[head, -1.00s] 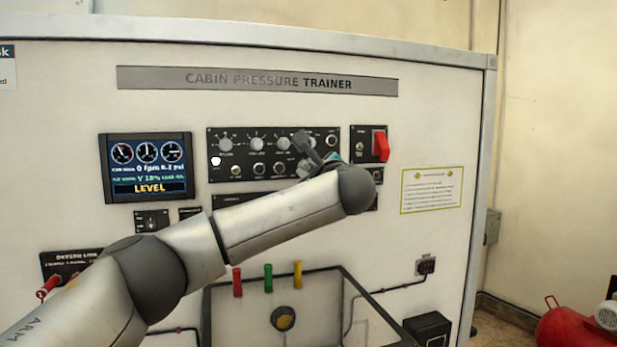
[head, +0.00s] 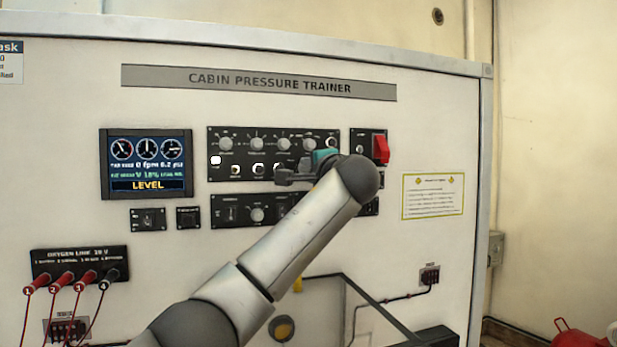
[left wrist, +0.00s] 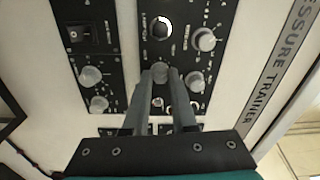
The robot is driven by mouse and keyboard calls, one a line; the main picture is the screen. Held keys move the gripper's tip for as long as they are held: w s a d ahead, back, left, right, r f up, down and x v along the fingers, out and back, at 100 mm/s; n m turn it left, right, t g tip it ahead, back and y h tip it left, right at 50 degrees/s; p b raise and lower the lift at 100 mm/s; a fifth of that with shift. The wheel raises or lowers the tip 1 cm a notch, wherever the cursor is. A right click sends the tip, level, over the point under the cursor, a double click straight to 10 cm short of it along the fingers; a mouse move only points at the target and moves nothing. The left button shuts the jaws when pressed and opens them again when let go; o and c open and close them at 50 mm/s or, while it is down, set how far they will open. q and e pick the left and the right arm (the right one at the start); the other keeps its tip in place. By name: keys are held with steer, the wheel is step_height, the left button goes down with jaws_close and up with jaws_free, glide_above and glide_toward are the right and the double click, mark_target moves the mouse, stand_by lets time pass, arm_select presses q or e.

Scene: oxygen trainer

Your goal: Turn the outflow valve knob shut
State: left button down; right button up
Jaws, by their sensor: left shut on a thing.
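My left gripper (head: 280,176) is at the lower row of the black upper control panel (head: 214,146), seen from the side with its fingers lying roughly level. In the left wrist view its two grey fingers (left wrist: 160,74) are shut on a small grey round knob (left wrist: 160,70) between their tips. The knob's label is too small to read, so I cannot confirm from lettering that it is the outflow valve knob. The knob's pointer position is hidden by the fingers. My right gripper is not in view.
Other knobs crowd close by, including an upper-row knob (head: 283,144) and two on the lower panel (left wrist: 90,76). A red switch cover (head: 381,150) is just right of my wrist. The display screen (head: 148,188) reads LEVEL.

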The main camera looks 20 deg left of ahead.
arm_select(q)
steer(key=n, duration=0.4)
steer(key=shift+f+b, duration=0.2)
steer(key=shift+b, duration=0.2)
steer(key=n, duration=0.4)
steer(key=shift+d+n+y, duration=0.1)
steer(key=shift+n+y, duration=0.2)
steer(key=n, duration=0.5)
steer(key=shift+w+n+g, duration=0.1)
steer(key=shift+n+g, duration=0.2)
steer(key=n+p, duration=0.1)
steer(key=n, duration=0.4)
steer(key=shift+r, duration=0.1)
steer(key=c, duration=0.7)
jaws_free()
steer(key=shift+r, duration=0.1)
